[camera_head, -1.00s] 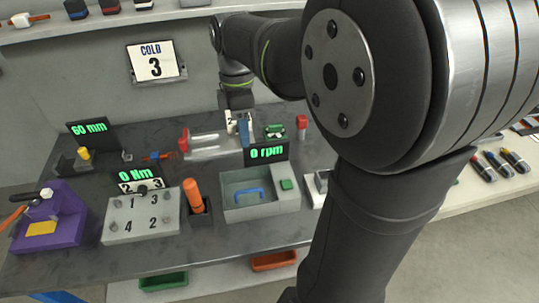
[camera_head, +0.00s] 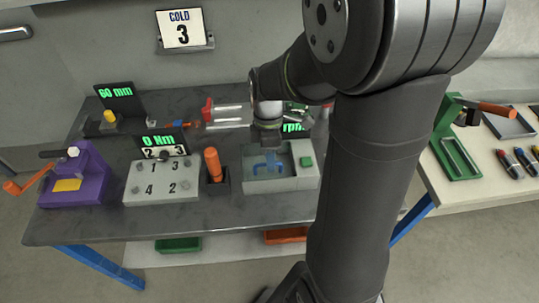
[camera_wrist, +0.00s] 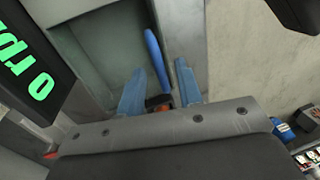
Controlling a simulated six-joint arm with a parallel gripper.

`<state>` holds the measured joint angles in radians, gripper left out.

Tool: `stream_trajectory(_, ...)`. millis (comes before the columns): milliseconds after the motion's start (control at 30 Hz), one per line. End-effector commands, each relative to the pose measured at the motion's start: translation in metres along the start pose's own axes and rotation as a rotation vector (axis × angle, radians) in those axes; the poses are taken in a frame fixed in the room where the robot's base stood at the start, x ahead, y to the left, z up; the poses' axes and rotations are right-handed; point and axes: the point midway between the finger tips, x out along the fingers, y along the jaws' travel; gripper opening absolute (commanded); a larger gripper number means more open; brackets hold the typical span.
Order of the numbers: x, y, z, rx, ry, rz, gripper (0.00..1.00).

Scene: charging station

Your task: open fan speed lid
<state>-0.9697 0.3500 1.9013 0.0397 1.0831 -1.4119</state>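The fan speed box (camera_head: 308,182) is a grey box at the middle right of the dark bench, with a lidded compartment on its left and a green button on its right. The lid's blue handle (camera_head: 264,166) shows just below my gripper (camera_head: 266,148). In the wrist view my gripper (camera_wrist: 160,88) has two blue fingers spread apart. The blue bar handle (camera_wrist: 156,58) lies ahead of the fingertips and lines up with the gap between them. I cannot tell whether the fingers touch it. The lid looks closed.
The rpm display (camera_head: 296,128) behind the box is partly hidden by my arm. An orange-handled tool (camera_head: 213,165) stands upright in a holder just left of the box. A numbered bolt plate (camera_head: 162,181) and a purple device (camera_head: 77,178) stand farther left.

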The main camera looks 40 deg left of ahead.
Motion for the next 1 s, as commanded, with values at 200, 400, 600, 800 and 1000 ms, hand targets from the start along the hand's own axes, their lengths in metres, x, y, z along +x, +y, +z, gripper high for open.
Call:
stream_trajectory(200, 0.000, 0.000, 0.000, 0.000, 0.000, 0.000, 0.33)
stream_trajectory(400, 0.000, 0.000, 0.000, 0.000, 0.000, 0.001, 0.00)
stream_trajectory(600, 0.000, 0.000, 0.000, 0.000, 0.000, 0.000, 0.00)
stream_trajectory(800, -0.004, 0.002, 0.000, 0.000, 0.001, -0.029, 0.00)
stream_trajectory(1000, -0.015, 0.008, 0.000, -0.001, 0.000, -0.127, 0.00)
